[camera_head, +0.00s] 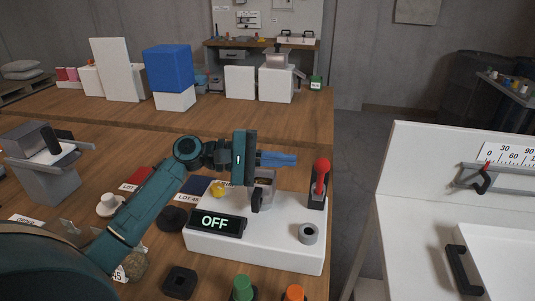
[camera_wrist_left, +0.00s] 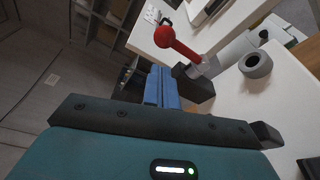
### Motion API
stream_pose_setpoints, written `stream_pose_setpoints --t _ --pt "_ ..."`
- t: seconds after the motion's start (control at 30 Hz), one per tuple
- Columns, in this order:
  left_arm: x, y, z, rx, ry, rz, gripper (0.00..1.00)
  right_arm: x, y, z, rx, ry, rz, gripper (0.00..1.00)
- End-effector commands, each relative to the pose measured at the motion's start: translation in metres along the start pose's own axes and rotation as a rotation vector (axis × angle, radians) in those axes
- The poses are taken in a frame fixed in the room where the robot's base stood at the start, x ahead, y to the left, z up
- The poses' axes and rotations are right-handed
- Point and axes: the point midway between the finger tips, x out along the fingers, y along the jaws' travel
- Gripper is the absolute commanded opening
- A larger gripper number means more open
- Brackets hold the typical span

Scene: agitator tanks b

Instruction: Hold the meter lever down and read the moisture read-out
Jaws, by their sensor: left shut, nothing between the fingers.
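The white moisture meter (camera_head: 283,254) stands on the wooden table in the head view. Its dark read-out (camera_head: 215,222) shows "OFF". The red-knobbed lever (camera_head: 321,172) stands upright on a black base at the meter's right end. The red knob also shows in the left wrist view (camera_wrist_left: 178,42). My left gripper (camera_head: 292,159) is shut and empty, its blue fingers pointing right toward the lever. In the head view a gap shows between the fingertips and the knob. In the left wrist view the fingers (camera_wrist_left: 160,88) end beside the lever's base in the picture. My right gripper is not in view.
A grey ring (camera_head: 308,233) sits on the meter near the lever. A green button (camera_head: 242,288) and an orange button (camera_head: 294,293) are at the table's front. A white cabinet with a dial (camera_head: 503,153) stands right, across a floor gap.

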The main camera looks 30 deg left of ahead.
Motion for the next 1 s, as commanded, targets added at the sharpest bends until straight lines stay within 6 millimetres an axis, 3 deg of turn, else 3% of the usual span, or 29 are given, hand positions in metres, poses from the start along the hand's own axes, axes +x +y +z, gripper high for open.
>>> stream_pose_setpoints --t 0.1,0.3,1.0 --pt "0.021 0.003 0.001 0.000 -0.001 0.002 0.00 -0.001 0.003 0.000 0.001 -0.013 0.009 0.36" --pt "0.041 0.001 0.000 0.000 0.001 0.001 0.00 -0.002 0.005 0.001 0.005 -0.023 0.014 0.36" --pt "0.043 -0.002 0.003 0.047 0.000 0.011 0.00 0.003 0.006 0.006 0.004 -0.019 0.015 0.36"
